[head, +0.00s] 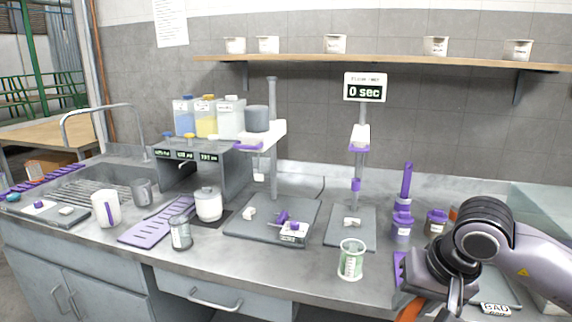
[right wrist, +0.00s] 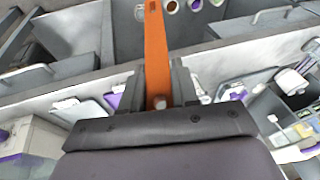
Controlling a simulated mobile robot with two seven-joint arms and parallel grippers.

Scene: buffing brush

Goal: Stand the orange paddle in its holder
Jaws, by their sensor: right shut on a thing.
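The orange paddle (right wrist: 156,50) is a long flat bar between the fingers of my right gripper (right wrist: 158,85) in the right wrist view. My right gripper is shut on it, and the paddle extends away from the wrist. In the head view a bit of the orange paddle (head: 410,309) shows at the bottom edge, beside my right gripper (head: 447,303), over the front of the counter at the right. The rest of the paddle is cut off there. I cannot tell which thing is its holder; a purple piece (head: 399,268) stands just left of my right wrist, partly hidden. My left gripper is out of view.
A glass beaker (head: 351,260) with green marks stands left of my right arm. Purple-lidded jars (head: 402,230) stand behind it on the counter. A grey scale plate (head: 268,219), a white jar (head: 208,204) and a mug (head: 106,208) are further left. A sign (head: 495,309) lies at lower right.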

